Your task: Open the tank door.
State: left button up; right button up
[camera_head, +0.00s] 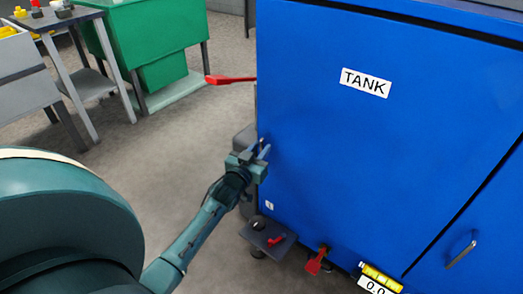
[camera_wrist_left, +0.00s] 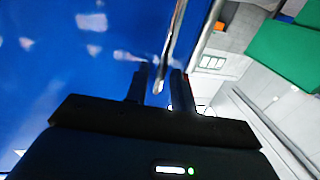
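The tank door (camera_head: 340,150) is a large blue panel with a white TANK label (camera_head: 366,83); it looks shut. My left gripper (camera_head: 263,150) is at the door's left edge, and its fingers partly hide what is there. In the left wrist view, a shiny metal bar handle (camera_wrist_left: 176,38) runs along the blue door (camera_wrist_left: 60,75). Its near end reaches between the two dark fingers of my left gripper (camera_wrist_left: 160,75). The fingers are apart, with visible gaps beside the bar. My right gripper is not in view.
A red lever (camera_head: 230,80) sticks out left of the cabinet. A small grey ledge (camera_head: 262,236), a red lever (camera_head: 317,262) and a 0.0 display (camera_head: 374,286) are below. A second handle (camera_head: 461,254) is at lower right. Bare floor (camera_head: 165,150) lies left.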

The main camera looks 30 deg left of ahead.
pick_arm(q)
jog(key=shift+w+a, duration=0.1)
jog(key=shift+w, duration=0.65)
jog(key=shift+c, duration=0.5)
grip_shut()
